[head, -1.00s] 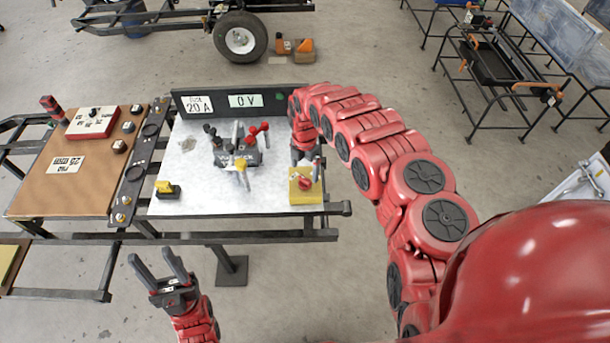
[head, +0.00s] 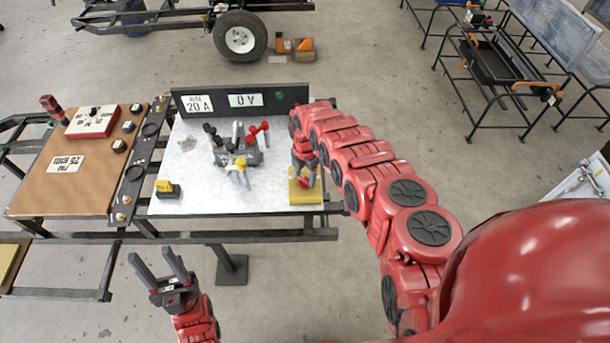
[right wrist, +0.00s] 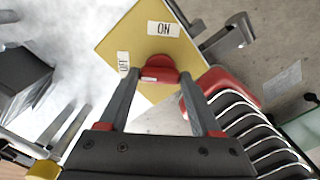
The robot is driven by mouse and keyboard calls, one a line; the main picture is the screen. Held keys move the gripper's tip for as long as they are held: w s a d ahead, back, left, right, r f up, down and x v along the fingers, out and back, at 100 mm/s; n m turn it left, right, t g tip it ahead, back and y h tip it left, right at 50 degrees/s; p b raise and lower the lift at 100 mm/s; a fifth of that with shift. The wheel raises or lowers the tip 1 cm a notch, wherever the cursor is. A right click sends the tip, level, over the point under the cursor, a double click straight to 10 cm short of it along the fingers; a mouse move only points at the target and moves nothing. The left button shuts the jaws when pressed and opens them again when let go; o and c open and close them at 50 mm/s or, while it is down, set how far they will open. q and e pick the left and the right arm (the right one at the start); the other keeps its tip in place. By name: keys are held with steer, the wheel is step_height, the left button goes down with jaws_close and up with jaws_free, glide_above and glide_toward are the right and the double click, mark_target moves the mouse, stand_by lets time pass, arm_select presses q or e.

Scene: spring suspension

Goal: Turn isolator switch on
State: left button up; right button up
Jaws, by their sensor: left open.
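The isolator switch is a yellow box (head: 306,196) at the front right corner of the white-topped table. In the right wrist view its yellow face (right wrist: 130,42) carries an ON label (right wrist: 163,29) and an OFF label (right wrist: 124,63). Its red knob (right wrist: 160,66) lies between the fingertips of my right gripper (right wrist: 160,82). I cannot tell whether the fingers press on it. In the head view my right gripper (head: 303,174) is over the box and hides the knob. My left gripper (head: 158,266) is open and empty in front of the table.
A clamp fixture with red, black and yellow handles (head: 238,150) stands mid-table. A dark panel (head: 240,100) along the back edge shows 20 A and 0 V, with a green lamp. A small yellow-topped block (head: 168,190) sits front left. A brown board (head: 75,170) is further left.

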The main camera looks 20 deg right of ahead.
steer(key=c, duration=0.8)
steer(key=shift+m, duration=0.4)
steer(key=m, duration=0.3)
steer(key=shift+w+b, duration=0.1)
steer(key=shift+b, duration=0.2)
steer(key=m, duration=0.5)
steer(key=shift+m+b, duration=0.3)
steer(key=shift+b, duration=0.05)
steer(key=m+b, duration=0.1)
steer(key=m, duration=0.3)
steer(key=m+b, duration=0.1)
steer(key=m, duration=0.3)
steer(key=shift+m, duration=0.4)
